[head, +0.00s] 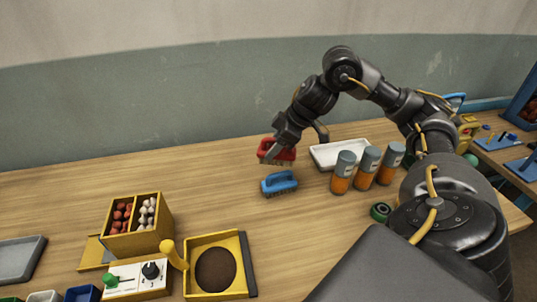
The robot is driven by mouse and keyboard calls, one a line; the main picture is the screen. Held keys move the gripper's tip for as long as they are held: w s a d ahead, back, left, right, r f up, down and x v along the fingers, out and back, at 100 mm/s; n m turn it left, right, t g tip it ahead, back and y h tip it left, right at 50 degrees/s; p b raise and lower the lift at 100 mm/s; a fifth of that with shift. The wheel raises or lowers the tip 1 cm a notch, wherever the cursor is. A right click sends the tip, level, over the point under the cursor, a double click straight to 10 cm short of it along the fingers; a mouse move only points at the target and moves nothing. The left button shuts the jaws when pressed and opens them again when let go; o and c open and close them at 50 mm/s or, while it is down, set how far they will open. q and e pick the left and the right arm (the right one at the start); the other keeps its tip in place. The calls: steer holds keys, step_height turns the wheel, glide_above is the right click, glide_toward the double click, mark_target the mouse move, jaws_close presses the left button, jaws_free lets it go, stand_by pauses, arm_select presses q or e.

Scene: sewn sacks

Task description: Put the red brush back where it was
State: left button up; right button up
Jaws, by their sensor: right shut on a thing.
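The red brush (284,155) is in my right gripper (271,153), near the middle of the table. The gripper is shut on it, and the fingers partly hide the brush. The brush is upright with its bristles down; I cannot tell whether they touch the table. A blue brush (279,184) stands on the table just in front of the red one. My left gripper is not in view.
A white tray (325,157) lies right of the red brush, behind several orange, grey-capped bottles (342,175). A yellow divided box (137,228), a yellow-framed tray (240,287) and a switch box (132,284) stand at front left. The table's left back is clear.

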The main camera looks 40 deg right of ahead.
steer(key=w+d+f, duration=0.2)
steer(key=w, duration=0.1)
steer(key=w+d+f, duration=0.2)
steer(key=w+f, duration=0.1)
steer(key=w+d+f, duration=0.1)
steer(key=w+f, duration=0.2)
steer(key=shift+d, duration=0.4)
steer(key=shift+w+d+f, duration=0.1)
steer(key=shift+f, duration=0.85)
steer(key=shift+w+d+f, duration=0.1)
steer(key=shift+f, duration=0.85)
steer(key=shift+a, duration=0.1)
steer(key=shift+f, duration=0.15)
steer(key=o, duration=1)
steer(key=shift+o, duration=0.2)
